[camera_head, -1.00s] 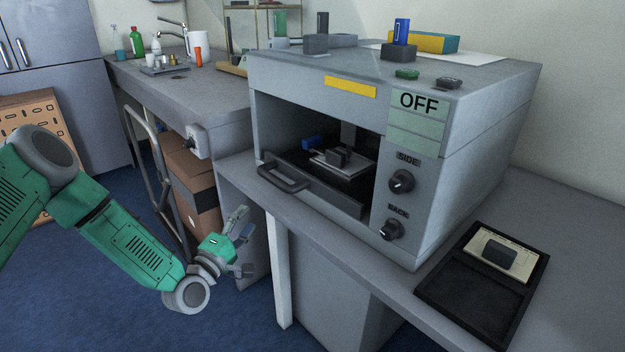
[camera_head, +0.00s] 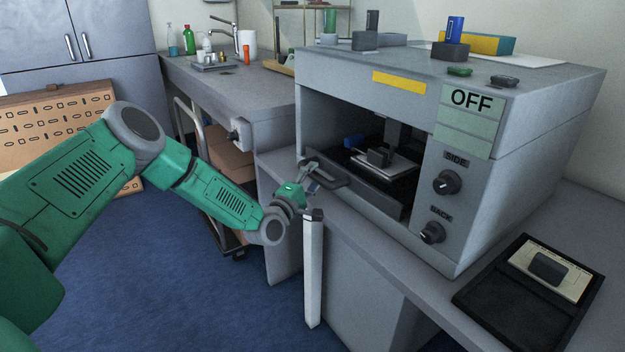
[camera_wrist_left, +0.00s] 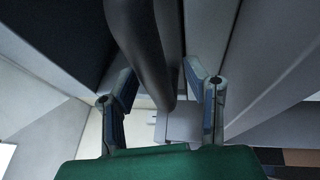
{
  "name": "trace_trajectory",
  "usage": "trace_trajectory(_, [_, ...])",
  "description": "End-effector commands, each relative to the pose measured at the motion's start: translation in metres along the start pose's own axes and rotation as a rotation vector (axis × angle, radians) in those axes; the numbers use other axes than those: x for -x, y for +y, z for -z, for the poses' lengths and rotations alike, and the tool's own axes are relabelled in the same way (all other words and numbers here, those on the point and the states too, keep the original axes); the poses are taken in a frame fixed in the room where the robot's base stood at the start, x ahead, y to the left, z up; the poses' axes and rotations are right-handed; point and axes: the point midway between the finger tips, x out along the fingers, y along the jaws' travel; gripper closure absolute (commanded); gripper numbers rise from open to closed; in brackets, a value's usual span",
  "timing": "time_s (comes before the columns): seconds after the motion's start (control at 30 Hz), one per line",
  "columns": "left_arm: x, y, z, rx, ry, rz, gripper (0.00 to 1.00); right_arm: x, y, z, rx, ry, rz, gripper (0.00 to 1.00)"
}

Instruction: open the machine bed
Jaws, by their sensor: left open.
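The machine (camera_head: 400,92) is a grey box on the bench, labelled OFF, with an open front cavity. Its dark bed (camera_head: 375,192) lies in the cavity and carries a small plate with a block. A dark bar handle (camera_head: 326,176) sticks out at the bed's front left. My left gripper (camera_head: 309,178) is at the handle's left end. In the left wrist view the open fingers (camera_wrist_left: 160,100) stand on either side of the dark handle bar (camera_wrist_left: 148,50), apart from each other. Whether either finger touches the bar I cannot tell. My right gripper is not in view.
Two knobs, SIDE (camera_head: 446,182) and BACK (camera_head: 432,232), sit right of the cavity. A black tray (camera_head: 484,298) lies on the bench at right. Bottles and a sink are at the back left.

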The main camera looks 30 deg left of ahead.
Motion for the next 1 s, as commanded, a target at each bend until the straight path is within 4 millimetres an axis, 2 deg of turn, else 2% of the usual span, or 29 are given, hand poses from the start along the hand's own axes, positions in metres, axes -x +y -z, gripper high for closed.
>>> trace_trajectory(0.27, [-0.001,-0.002,0.003,0.004,0.0,0.001,0.58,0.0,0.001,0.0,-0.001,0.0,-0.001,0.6])
trace_trajectory(0.3, [-0.001,-0.002,0.004,0.004,0.0,0.001,0.72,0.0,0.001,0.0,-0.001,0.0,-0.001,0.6])
trace_trajectory(0.37, [-0.001,-0.002,0.004,0.004,0.0,0.001,0.93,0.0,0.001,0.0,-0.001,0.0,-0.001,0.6])
trace_trajectory(0.4, [-0.001,-0.002,0.004,0.005,0.0,0.001,1.0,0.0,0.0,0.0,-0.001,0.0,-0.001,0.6])
trace_trajectory(0.63, [0.001,-0.003,0.007,0.003,0.006,0.003,1.0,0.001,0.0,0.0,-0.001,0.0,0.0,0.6])
trace_trajectory(0.77, [0.008,-0.001,0.012,0.002,0.01,0.005,1.0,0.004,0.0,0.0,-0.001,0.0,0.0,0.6])
trace_trajectory(0.87, [0.02,0.002,0.018,0.002,0.013,0.005,1.0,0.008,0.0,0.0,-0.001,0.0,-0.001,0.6])
trace_trajectory(1.0, [0.046,0.008,0.03,0.004,0.014,0.007,1.0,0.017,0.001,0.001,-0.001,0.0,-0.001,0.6])
